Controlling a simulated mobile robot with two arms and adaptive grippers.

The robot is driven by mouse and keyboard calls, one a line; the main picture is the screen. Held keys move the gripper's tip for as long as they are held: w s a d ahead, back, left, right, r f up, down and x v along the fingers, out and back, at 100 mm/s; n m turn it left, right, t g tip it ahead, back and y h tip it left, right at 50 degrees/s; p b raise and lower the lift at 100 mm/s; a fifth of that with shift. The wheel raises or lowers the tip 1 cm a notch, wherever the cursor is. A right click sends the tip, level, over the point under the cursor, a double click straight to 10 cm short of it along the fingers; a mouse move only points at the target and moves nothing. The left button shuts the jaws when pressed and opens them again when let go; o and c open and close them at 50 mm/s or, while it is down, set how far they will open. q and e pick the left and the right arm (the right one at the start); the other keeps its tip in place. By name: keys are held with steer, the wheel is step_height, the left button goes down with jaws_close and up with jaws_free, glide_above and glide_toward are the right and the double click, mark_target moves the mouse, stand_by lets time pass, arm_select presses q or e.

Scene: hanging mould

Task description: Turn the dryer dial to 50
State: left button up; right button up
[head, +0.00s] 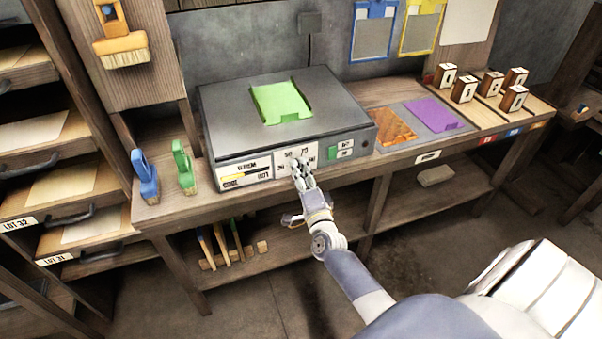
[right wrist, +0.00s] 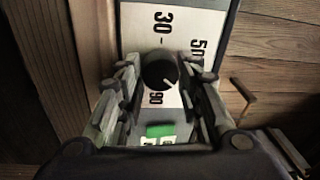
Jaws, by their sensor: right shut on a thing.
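The dryer (head: 235,120) is a dark grey box on the bench, with a white scale on its front. My right gripper (head: 297,168) is at this front panel and its fingers cover the dial in the head view. In the right wrist view the dial (right wrist: 158,71) is a round black knob between the two fingers, and the right gripper (right wrist: 163,85) is shut on it. A short white pointer mark on the dial faces the lower right of that picture, on the side between the 50 and the 90. The 30 and 90 are readable; the 50 is partly covered. My left gripper is not in view.
A green sheet (head: 281,102) lies on top of the dryer. A green switch (head: 332,153) is right of the scale. Blue (head: 146,177) and green (head: 184,166) brushes stand left of the dryer. Coloured sheets and several small blocks lie on the bench to the right.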

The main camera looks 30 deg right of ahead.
steer(key=n+y+p, duration=0.1)
steer(key=n, duration=0.6)
steer(key=n+y+p, duration=0.1)
steer(key=n, duration=0.6)
steer(key=shift+s+d+f+t, duration=0.1)
steer(key=shift+t, duration=0.2)
steer(key=shift+n, duration=0.4)
steer(key=o, duration=0.8)
steer(key=v, duration=1.2)
